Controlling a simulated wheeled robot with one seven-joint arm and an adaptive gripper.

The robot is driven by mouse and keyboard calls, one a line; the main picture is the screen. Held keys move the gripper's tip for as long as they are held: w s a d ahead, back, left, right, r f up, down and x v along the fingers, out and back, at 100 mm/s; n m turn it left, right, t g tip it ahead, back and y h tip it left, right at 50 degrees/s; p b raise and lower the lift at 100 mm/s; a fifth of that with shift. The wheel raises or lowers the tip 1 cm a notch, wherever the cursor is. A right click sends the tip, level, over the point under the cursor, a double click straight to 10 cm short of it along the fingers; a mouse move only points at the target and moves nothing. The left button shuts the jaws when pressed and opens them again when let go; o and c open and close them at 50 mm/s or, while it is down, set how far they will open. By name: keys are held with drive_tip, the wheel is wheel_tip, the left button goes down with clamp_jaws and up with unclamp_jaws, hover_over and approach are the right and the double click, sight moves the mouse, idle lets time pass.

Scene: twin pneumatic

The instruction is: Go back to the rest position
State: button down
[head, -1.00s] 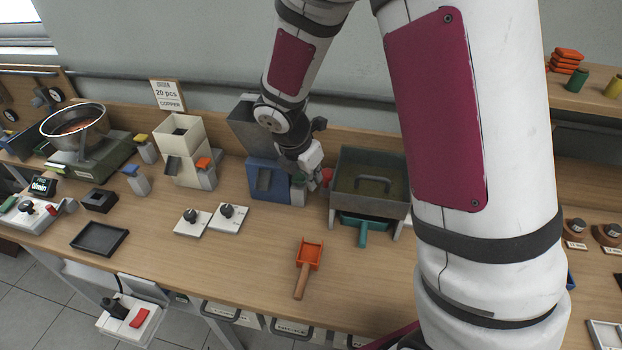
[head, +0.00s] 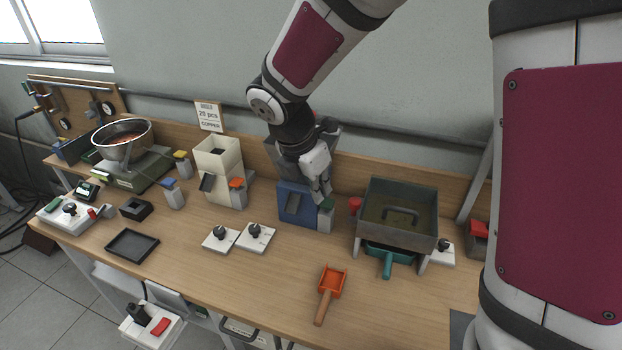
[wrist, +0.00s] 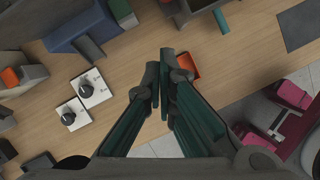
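My gripper (head: 323,190) is above the bench, beside the upper right of the blue dispenser (head: 297,203) with its grey hopper. In the wrist view my gripper (wrist: 159,76) has its two dark green fingers brought together at the tips, with nothing seen between them. An orange scoop (head: 331,283) with a wooden handle lies on the bench in front; its orange pan also shows beyond the fingers in the wrist view (wrist: 188,66). The exact height of the fingertips over the bench is hard to tell.
A grey bin (head: 397,211) on legs stands right of the dispenser, with a teal scoop (head: 388,259) under it. Two white knob plates (head: 256,238) and a black tray (head: 132,245) lie left. A cream hopper (head: 220,160) and a metal bowl (head: 122,139) stand farther left. The front middle is mostly clear.

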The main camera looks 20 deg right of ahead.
drive_tip(key=s+d+r+m+t+y, duration=0.1)
drive_tip(key=s+d+r+m, duration=0.1)
drive_tip(key=s+r+m, duration=0.5)
drive_tip(key=s+d+r+m+t+y, duration=0.2)
drive_tip(key=s+r+m, duration=0.5)
drive_tip(key=s+m, duration=0.7)
drive_tip(key=shift+r+m+t+y, duration=0.2)
drive_tip(key=shift+m+t+y, duration=0.1)
drive_tip(key=shift+m, duration=1.1)
